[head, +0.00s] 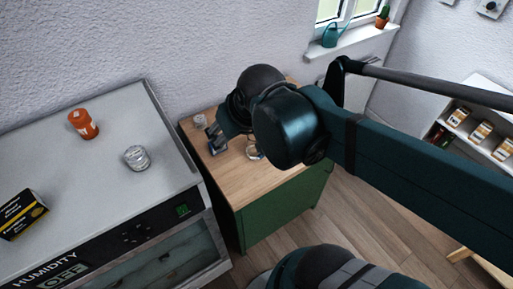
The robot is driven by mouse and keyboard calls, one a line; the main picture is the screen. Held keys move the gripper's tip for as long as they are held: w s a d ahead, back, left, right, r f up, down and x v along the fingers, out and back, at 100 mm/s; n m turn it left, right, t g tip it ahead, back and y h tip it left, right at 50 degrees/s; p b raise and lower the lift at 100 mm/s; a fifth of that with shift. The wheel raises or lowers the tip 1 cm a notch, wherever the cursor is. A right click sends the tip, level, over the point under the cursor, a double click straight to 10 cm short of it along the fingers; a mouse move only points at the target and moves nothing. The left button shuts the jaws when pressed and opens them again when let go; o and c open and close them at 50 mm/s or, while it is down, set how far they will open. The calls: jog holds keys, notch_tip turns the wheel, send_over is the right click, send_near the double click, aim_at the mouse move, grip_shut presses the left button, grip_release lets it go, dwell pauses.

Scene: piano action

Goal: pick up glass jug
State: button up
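A clear glass object (253,153), perhaps the glass jug, stands on the wooden top of the green cabinet (275,188). My arm hides most of it, so its shape is not clear. A second small clear glass item (200,121) stands near the back left corner of the same top. My gripper (214,145) is over the left part of the wooden top, between these two glass items. It is small and partly turned away, so I cannot tell whether its fingers are open or hold anything.
A grey humidity cabinet (110,115) stands at the left. On it are an orange jar (83,123), a clear lidded jar (137,158) and a black-yellow box (20,213). A watering can (332,35) and potted cactus (382,17) sit on the windowsill. A shelf (480,125) holds boxes at right.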

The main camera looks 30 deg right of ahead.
jog(key=w+d+f+g+p, duration=0.1)
jog(key=w+d+f+g, duration=0.2)
jog(key=w+d+f, duration=0.2)
jog(key=w+d+f+g+p, duration=0.1)
jog(key=w+d+f+g, duration=0.2)
jog(key=d+f, duration=0.5)
jog(key=shift+w+d+f+m+p, duration=0.3)
jog(key=shift+w+d+p, duration=0.1)
jog(key=shift+w+d, duration=0.5)
jog(key=shift+f, duration=0.15)
jog(key=shift+f, duration=1.15)
jog(key=shift+f, duration=0.1)
jog(key=shift+s+f, duration=0.15)
jog(key=shift+f, duration=2.35)
jog(key=c, duration=1.8)
